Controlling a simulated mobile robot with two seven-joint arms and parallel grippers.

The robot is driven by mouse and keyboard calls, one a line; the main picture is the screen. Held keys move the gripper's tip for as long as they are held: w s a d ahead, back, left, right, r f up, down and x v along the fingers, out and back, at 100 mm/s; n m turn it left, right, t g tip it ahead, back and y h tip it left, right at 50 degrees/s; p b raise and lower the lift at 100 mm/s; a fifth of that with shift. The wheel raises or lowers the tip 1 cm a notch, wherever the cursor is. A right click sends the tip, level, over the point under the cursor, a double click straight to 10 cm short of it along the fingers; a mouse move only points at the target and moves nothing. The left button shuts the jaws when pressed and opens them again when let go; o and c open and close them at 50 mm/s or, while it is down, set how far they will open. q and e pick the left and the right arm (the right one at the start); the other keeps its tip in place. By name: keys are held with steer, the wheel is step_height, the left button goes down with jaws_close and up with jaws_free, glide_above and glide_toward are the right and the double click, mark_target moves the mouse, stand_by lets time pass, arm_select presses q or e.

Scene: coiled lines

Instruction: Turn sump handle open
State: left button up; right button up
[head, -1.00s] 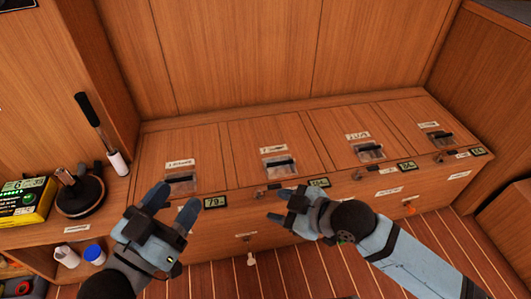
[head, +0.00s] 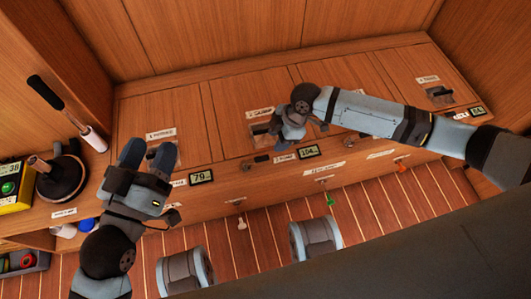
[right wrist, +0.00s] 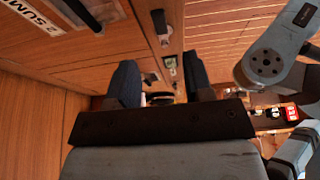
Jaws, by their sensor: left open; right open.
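The second locker lid carries a label reading 2 SUMP (right wrist: 45,15) in the right wrist view. A black recessed pull (right wrist: 82,14) is beside it. On the front edge below that lid is a small lever (head: 258,160), left of a label and a 104 display; a lever also shows in the right wrist view (right wrist: 160,24). I cannot tell which is the sump handle. My right gripper (head: 281,130) is open over the second lid's front part; its fingers (right wrist: 162,85) are apart and hold nothing. My left gripper (head: 148,156) is open and empty over the first lid, partly hiding its recess.
Small white (head: 240,221), green (head: 330,199) and orange (head: 402,167) pulls show along the locker front. A 79 display (head: 201,177) is on the front edge. A black coil (head: 63,176) and a yellow box (head: 10,187) stand at left. A wooden wall closes the back.

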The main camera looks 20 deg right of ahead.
mark_target(264, 158)
steer(key=b+x, duration=0.3)
steer(key=x, duration=0.6)
steer(key=shift+f, duration=0.1)
arm_select(q)
steer(key=f, duration=0.2)
steer(key=f+g, duration=0.2)
steer(key=f, duration=0.1)
steer(key=shift+d+f+m, duration=0.25)
steer(key=shift+f+m, duration=0.05)
arm_select(e)
steer(key=shift+a, duration=0.1)
jaws_close()
